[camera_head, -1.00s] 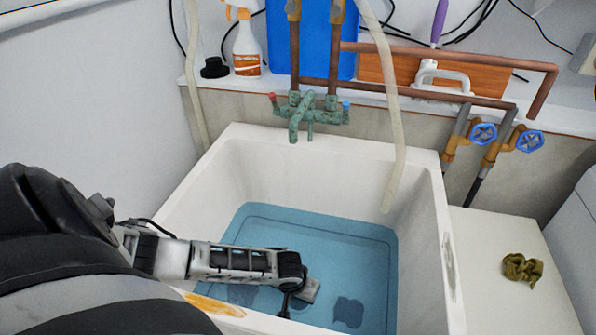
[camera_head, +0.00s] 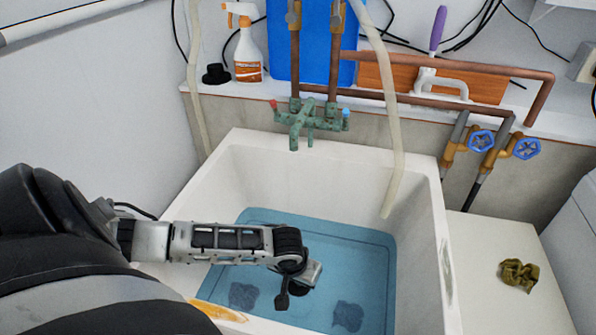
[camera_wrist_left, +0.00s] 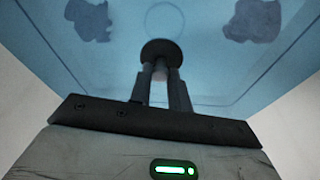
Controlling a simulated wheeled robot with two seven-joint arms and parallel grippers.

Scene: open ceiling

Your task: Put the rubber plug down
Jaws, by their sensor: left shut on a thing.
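My left arm reaches from the left over the white sink (camera_head: 420,215), with the left gripper (camera_head: 300,289) pointing down over the blue water. In the left wrist view the left gripper (camera_wrist_left: 163,72) is shut on a dark round rubber plug (camera_wrist_left: 160,48), held at the finger ends. A faint ring (camera_wrist_left: 163,18) shows on the blue surface beyond the plug. I cannot tell the plug's height above the sink bottom. My right gripper is not in view.
Two dark patches lie in the blue water, one at left (camera_head: 243,295) and one at right (camera_head: 347,315). A pale hose (camera_head: 393,150) hangs into the sink's right side. A green tap (camera_head: 303,118) overhangs the back rim. A black hat-shaped object (camera_head: 215,74) stands beside the spray bottle (camera_head: 247,55).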

